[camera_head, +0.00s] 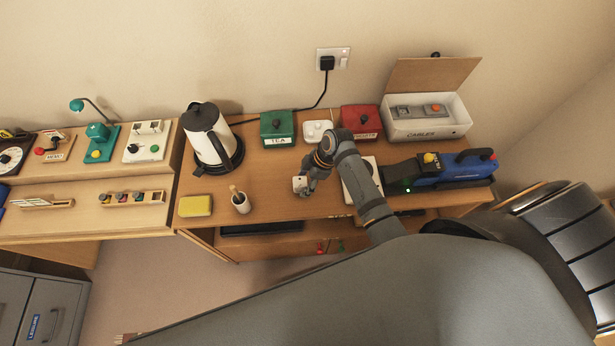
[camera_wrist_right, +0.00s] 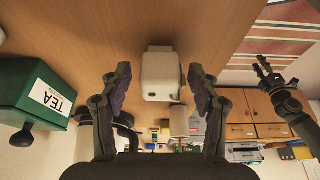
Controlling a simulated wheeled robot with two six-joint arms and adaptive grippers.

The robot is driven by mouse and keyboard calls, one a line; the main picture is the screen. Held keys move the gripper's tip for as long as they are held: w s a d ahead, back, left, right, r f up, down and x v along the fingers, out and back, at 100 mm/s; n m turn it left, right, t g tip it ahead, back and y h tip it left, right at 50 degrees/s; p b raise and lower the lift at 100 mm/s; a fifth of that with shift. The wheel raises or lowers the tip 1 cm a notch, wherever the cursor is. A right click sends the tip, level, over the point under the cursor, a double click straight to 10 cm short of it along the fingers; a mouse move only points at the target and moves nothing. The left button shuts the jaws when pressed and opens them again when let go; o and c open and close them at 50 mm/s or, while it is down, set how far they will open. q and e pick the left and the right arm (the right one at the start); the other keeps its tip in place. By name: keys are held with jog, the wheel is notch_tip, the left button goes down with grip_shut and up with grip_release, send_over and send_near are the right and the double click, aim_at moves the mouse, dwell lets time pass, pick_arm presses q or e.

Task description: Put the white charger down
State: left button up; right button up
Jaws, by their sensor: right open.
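The white charger (camera_head: 300,184) is a small white block near the front of the wooden desk (camera_head: 275,190). In the right wrist view the charger (camera_wrist_right: 160,75) appears against the desk top, between the two fingers of my right gripper (camera_wrist_right: 160,92). The fingers are open, with a visible gap on each side of the charger. In the head view my right gripper (camera_head: 308,180) reaches down around it, partly hiding it. My left gripper (camera_wrist_right: 263,68) shows small at the right of the wrist view, away from the charger; its jaw state is unclear.
Left of the charger stand a cup with a brush (camera_head: 241,203), a yellow sponge (camera_head: 196,206) and a kettle (camera_head: 207,137). Behind are a green tea box (camera_head: 277,129), a red box (camera_head: 361,122) and a cable box (camera_head: 427,127). Bare desk lies between cup and charger.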

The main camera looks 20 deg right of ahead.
jog(key=b+v, duration=0.1)
jog(key=v, duration=1.1)
